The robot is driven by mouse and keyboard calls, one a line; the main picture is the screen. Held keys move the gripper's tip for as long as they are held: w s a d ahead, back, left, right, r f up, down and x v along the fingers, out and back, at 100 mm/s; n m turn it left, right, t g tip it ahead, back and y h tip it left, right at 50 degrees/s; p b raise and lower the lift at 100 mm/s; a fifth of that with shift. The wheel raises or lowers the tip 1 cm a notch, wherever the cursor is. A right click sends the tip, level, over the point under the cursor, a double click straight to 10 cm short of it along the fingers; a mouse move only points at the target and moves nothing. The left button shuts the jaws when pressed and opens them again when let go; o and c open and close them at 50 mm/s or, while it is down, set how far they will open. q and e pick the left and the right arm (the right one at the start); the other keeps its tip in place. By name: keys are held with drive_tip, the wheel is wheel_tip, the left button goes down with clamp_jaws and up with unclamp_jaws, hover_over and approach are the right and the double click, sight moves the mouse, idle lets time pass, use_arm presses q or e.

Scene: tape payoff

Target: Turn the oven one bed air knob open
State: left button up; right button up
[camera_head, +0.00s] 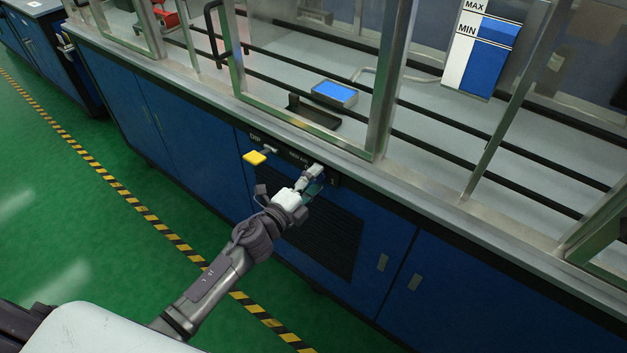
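My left gripper (312,179) reaches up from the lower left to the small dark control panel (333,181) on the blue cabinet front, just under the worktop edge. The panel has small white lettering that is hard to read and a "1" at its right. The bed air knob itself cannot be made out; the gripper covers the middle of the panel. The fingers are at or very near the panel, and I cannot tell if they touch or hold anything. My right gripper is not in view.
A yellow handle or tag (255,158) sticks out left of the panel, below the "DIP" label. A dark vent grille (323,238) lies below. Metal-framed glass panels stand above the worktop. The green floor is clear at left.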

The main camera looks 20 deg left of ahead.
use_arm(q)
drive_tip(key=v, duration=1.2)
idle(0.3)
